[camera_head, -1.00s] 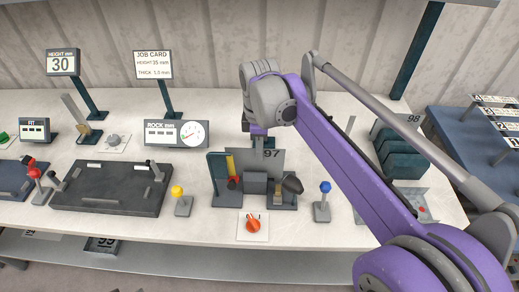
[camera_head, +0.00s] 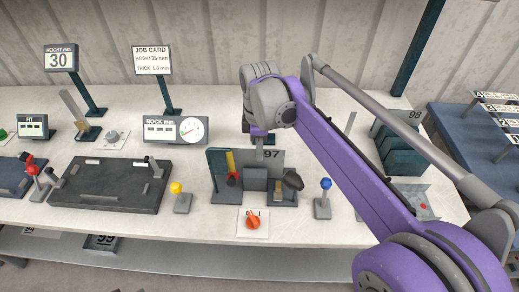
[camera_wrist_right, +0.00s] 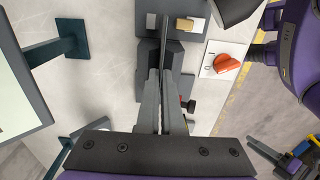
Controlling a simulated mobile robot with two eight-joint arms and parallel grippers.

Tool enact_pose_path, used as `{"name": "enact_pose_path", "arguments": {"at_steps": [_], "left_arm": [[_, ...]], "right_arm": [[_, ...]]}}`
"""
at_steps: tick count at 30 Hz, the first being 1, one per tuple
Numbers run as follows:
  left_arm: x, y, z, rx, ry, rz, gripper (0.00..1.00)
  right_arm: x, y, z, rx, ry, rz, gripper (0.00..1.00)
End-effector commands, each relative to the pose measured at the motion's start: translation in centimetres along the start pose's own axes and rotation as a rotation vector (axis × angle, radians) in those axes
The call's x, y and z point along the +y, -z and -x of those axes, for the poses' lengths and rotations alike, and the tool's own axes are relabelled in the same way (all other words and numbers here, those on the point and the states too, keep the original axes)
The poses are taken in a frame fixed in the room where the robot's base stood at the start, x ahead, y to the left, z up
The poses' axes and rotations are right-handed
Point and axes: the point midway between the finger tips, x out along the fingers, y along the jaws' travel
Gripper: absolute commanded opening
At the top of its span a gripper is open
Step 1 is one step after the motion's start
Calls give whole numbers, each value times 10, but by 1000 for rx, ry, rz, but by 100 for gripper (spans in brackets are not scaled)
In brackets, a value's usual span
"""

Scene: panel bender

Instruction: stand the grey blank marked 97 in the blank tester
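The grey blank marked 97 (camera_head: 278,158) is upright at the blank tester (camera_head: 222,197), behind its grey block. Its lower edge is hidden by the block, so I cannot tell whether it rests on the base. My right gripper (camera_head: 259,152) is at the blank's top edge, coming from above. In the right wrist view, the two fingers (camera_wrist_right: 161,75) lie close on either side of the thin blank (camera_wrist_right: 164,40), seen edge-on, and appear shut on it. My left gripper is not in view.
An orange knob (camera_head: 253,223) is at the tester's front. A yellow-topped lever (camera_head: 177,188) stands left and a blue-topped lever (camera_head: 326,184) right. A dark rack (camera_head: 398,153) labelled 98 is at right. The gauge (camera_head: 176,130) and dark bed (camera_head: 105,185) are at left.

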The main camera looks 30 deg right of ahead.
Motion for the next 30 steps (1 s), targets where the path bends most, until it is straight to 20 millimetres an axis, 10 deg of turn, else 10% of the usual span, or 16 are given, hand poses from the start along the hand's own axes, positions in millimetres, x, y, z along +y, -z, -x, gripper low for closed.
{"name": "enact_pose_path", "arguments": {"at_steps": [15,22,30], "left_arm": [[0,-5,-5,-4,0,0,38],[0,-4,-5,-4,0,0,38],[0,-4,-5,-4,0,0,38]], "right_arm": [[0,0,-11,0,0,0,0],[0,0,-10,0,0,0,38],[0,0,-10,0,0,0,38]]}}
